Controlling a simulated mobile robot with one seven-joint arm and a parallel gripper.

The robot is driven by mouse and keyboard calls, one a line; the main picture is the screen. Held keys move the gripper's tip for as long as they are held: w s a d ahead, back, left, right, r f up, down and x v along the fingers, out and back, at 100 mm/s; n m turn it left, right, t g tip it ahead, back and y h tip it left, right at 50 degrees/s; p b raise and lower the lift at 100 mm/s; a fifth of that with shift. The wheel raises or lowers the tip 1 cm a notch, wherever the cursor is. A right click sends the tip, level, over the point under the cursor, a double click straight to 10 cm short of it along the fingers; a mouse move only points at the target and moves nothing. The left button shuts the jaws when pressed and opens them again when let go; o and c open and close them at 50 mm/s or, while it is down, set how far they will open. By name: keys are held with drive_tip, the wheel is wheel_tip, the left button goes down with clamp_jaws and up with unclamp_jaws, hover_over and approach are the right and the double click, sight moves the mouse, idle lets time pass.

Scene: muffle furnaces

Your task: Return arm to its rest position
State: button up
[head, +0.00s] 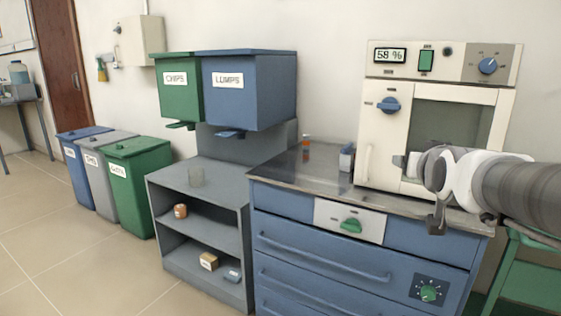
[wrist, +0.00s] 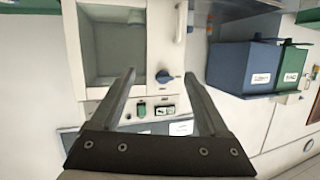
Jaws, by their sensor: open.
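My arm comes in from the right in the head view, with my gripper (head: 437,217) in front of the white muffle furnace (head: 390,125), near the right end of the steel counter. In the wrist view my gripper (wrist: 163,85) shows two fingers spread apart with nothing between them. The furnace (wrist: 82,60) appears upside down beyond the fingers, with its window, blue knob and display. The furnace door looks closed in the head view, and the display reads about 58 %. The arm hides the lower right of the furnace.
The blue drawer cabinet (head: 320,240) under the counter has a green knob. Green CHIPS (head: 178,95) and blue LUMPS (head: 245,97) bins hang above. Floor bins (head: 135,190) stand left; open floor lies in front. A green stand (head: 525,265) is at right.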

drive_tip(key=s+a+f+n+g+y, duration=0.1)
drive_tip(key=s+a+f+g, duration=0.3)
drive_tip(key=s, duration=0.4)
drive_tip(key=s+a+f+n+g+y, duration=0.1)
drive_tip(key=s+a+f+g+y, duration=0.1)
drive_tip(key=s+a+f, duration=0.4)
drive_tip(key=s+a+f+n+g+y, duration=0.1)
drive_tip(key=s+a+f+n+g, duration=0.15)
drive_tip(key=s+f, duration=0.5)
wheel_tip(320, 180, up, 30)
drive_tip(key=s+p, duration=0.2)
drive_tip(key=p, duration=2.6)
drive_tip(key=shift+s+m, duration=0.25)
drive_tip(key=shift+m, duration=0.1)
drive_tip(key=shift+a+f, duration=0.1)
drive_tip(key=shift+f, duration=0.05)
